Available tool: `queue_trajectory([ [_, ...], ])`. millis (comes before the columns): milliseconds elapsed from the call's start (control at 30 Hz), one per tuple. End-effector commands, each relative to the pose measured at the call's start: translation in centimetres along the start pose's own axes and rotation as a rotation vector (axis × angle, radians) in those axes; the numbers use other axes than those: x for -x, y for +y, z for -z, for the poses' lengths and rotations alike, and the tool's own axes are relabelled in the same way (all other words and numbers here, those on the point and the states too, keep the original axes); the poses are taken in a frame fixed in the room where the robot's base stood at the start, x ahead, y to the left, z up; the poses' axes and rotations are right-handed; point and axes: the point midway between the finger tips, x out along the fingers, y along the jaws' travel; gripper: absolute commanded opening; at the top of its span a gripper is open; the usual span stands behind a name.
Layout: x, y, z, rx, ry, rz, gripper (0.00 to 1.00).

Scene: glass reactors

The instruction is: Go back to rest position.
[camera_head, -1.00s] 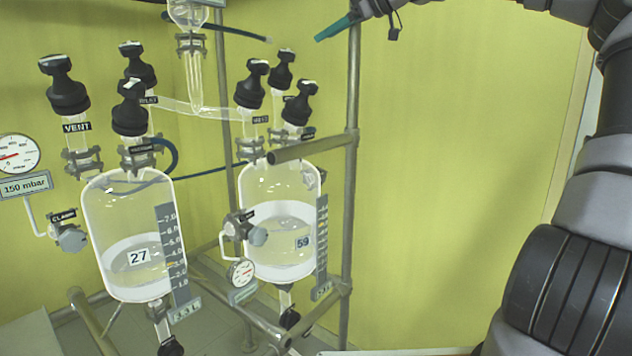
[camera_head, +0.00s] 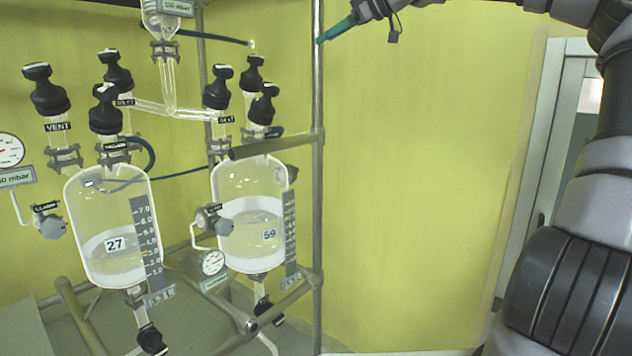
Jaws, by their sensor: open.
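My gripper (camera_head: 337,28) is at the top of the head view, with a teal finger pointing down and left. It is open and I see nothing held in it. Its finger tip overlaps the upright metal post of the reactor frame in the picture; I cannot tell how far apart they are. My arm curves from the gripper along the top and down the right side. Two glass reactors stand to the left: reactor 27 (camera_head: 105,222) and reactor 59 (camera_head: 252,200), each with clear liquid and black-capped necks.
A metal frame post (camera_head: 317,170) stands right of reactor 59. A pressure gauge (camera_head: 8,150) is at the left edge, and a small gauge (camera_head: 213,262) hangs between the reactors. The yellow wall (camera_head: 420,200) is bare; a door (camera_head: 560,130) is at the right.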

Motion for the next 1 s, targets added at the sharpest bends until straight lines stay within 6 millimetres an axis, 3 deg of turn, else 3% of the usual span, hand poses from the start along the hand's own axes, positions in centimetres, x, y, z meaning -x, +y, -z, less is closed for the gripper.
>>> queue_trajectory([
  [367,-3.8,-3.4,-2.7,-0.026,-0.122,0.037,0.92],
  [533,-6.5,-6.3,-5.5,-0.052,-0.236,0.056,0.92],
  [667,-8.3,-8.9,-8.8,-0.087,-0.359,0.057,0.92],
  [800,-9.2,-11.9,-13.5,-0.146,-0.527,0.024,0.92],
  [867,-8.8,-13.1,-15.9,-0.186,-0.612,-0.012,0.92],
  [1000,-5.6,-15.0,-20.6,-0.311,-0.776,-0.150,0.92],
])
